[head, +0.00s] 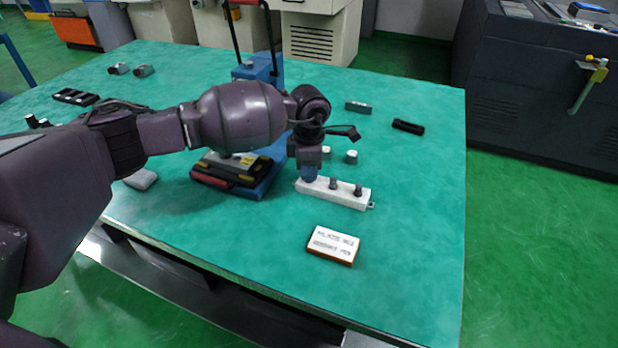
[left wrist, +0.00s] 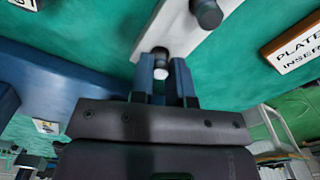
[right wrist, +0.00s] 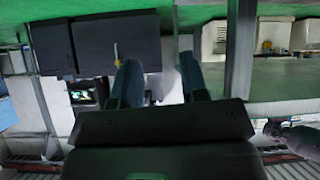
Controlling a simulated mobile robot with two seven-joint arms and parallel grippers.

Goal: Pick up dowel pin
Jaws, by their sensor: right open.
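A white block (head: 345,198) lies on the green table, with grey dowel pins standing in it at the middle (head: 333,182) and right (head: 358,189). My left gripper (head: 310,176) is at the block's left end, pointing down. In the left wrist view the white block (left wrist: 180,32) shows at the top, and the left fingers (left wrist: 163,72) are closed in on a dowel pin (left wrist: 160,57), which fills the narrow gap between them. I cannot tell whether this pin is lifted. My right gripper (right wrist: 160,88) is open and empty, away from the table.
A labelled white-and-brown box (head: 333,245) lies in front of the block. A blue stand with a black-and-red item (head: 222,176) is left of it. Small white-topped pieces (head: 351,157) and black parts (head: 408,126) lie behind. The table's front right is clear.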

